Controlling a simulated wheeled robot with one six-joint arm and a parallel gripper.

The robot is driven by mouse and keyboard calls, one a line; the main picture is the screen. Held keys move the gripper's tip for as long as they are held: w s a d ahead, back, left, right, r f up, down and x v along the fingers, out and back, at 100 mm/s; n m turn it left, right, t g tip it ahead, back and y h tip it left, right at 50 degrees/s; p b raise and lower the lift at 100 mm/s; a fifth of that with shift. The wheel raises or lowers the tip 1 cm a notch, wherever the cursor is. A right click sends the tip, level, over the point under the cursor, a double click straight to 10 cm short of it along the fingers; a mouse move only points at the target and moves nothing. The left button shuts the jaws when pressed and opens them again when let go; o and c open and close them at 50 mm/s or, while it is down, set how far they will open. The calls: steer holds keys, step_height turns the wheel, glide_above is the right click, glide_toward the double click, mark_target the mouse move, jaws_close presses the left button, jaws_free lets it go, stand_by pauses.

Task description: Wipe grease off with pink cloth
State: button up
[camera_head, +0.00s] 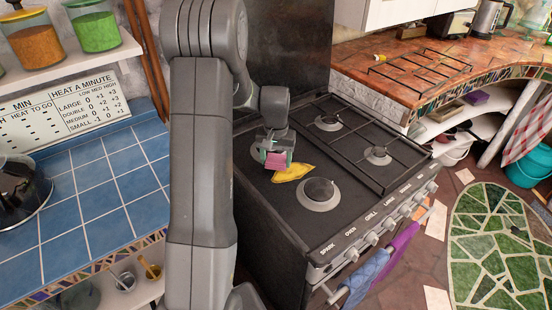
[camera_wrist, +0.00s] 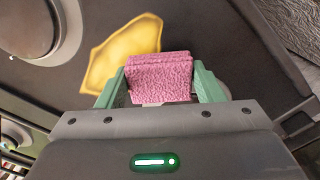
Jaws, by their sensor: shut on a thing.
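My gripper (camera_head: 277,160) is shut on the folded pink cloth (camera_head: 275,161), low over the left part of the black stove top. In the wrist view the pink cloth (camera_wrist: 160,78) sits between the two green fingers of my gripper (camera_wrist: 162,85). A yellow grease patch (camera_head: 293,173) lies on the stove top just right of the cloth. In the wrist view the grease (camera_wrist: 118,52) lies beyond and left of the cloth, and the cloth overlaps its edge in the picture. I cannot tell whether the cloth touches the surface.
The stove (camera_head: 265,205) has round burners, one (camera_head: 318,194) close to the grease. A black grate (camera_head: 365,145) covers its right half, and another grate (camera_head: 420,72) lies on the orange counter. A blue-tiled counter (camera_head: 95,190) is at left, holding a dark pot (camera_head: 20,190).

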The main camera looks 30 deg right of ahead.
steer(key=shift+f+b, duration=0.6)
steer(key=shift+f, duration=0.3)
